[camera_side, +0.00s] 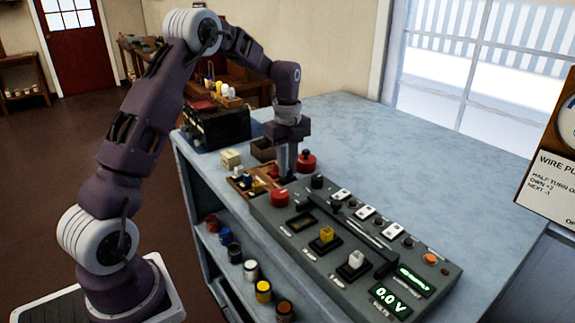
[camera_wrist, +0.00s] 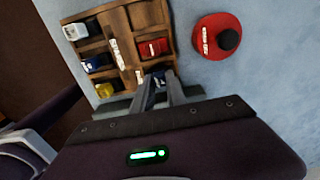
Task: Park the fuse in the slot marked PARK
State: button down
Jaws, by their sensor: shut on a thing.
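My gripper (camera_side: 285,172) points down at the right end of the wooden compartment tray (camera_side: 233,179). In the wrist view its fingers (camera_wrist: 162,80) are shut on a small dark blue fuse (camera_wrist: 160,78) with a white label, at the tray's lower right compartment; the fingers hide much of it. I cannot tell whether it is lifted clear. The tray also holds a red fuse (camera_wrist: 153,47), a white one (camera_wrist: 75,31), a blue one (camera_wrist: 95,63) and a yellow one (camera_wrist: 105,90).
A grey control panel (camera_side: 262,208) stands right of the tray, with a yellow fuse (camera_side: 327,235), a white fuse (camera_side: 356,259) and a 0.0 V display (camera_side: 390,298). A red round piece with a black knob (camera_wrist: 228,38) sits beside the tray. The bench's far right is clear.

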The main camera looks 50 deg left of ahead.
jog(key=shift+f, duration=0.15)
jog(key=c, duration=0.8)
grip_release()
jog(key=shift+r, duration=3)
